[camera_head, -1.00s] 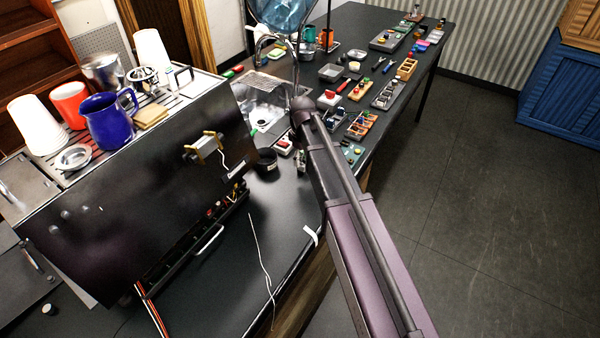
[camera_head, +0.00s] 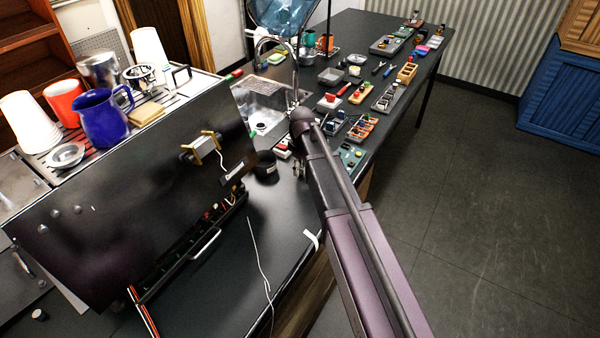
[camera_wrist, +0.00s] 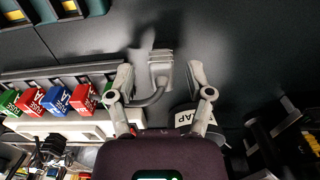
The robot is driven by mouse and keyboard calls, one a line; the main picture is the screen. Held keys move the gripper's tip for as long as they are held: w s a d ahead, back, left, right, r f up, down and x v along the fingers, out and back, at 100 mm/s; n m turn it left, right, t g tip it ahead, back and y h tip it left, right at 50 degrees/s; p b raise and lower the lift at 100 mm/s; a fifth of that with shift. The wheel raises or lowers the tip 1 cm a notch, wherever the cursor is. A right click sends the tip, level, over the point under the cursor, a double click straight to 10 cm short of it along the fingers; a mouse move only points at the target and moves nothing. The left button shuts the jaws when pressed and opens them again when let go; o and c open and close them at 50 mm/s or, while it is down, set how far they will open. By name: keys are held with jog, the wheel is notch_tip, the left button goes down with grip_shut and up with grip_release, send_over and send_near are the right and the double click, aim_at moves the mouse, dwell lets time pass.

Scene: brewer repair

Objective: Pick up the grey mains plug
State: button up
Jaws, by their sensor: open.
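In the wrist view a grey mains plug (camera_wrist: 161,62) lies on the dark bench top, with its grey cord curving down and left. My gripper (camera_wrist: 159,75) is open, with one finger on each side of the plug and a visible gap on both sides. The fingers look level with the plug's lower part; I cannot tell their exact height above the bench. In the head view my arm hides the plug and most of the gripper.
Green, red and blue fuse blocks (camera_wrist: 58,100) sit in a rack close left of my left finger. A labelled black bin (camera_wrist: 190,117) stands by the right finger. A tray with yellow parts (camera_wrist: 42,12) is at upper left. The brewer (camera_head: 120,210) stands left of my arm.

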aim_at(301, 166)
grip_shut()
jog(key=shift+r, duration=0.15)
notch_tip(301, 166, up, 3)
jog(key=p, duration=0.3)
jog(key=shift+r+p, duration=0.15)
jog(key=shift+p, duration=0.15)
jog(key=s+d, duration=0.1)
jog(key=s, duration=0.4)
jog(key=s+d+r+p, duration=0.1)
jog(key=s, duration=0.4)
jog(key=s+d, duration=0.1)
jog(key=s, duration=0.4)
jog(key=shift+s+r, duration=0.2)
jog(key=shift+s, duration=0.15)
jog(key=shift+s, duration=0.1)
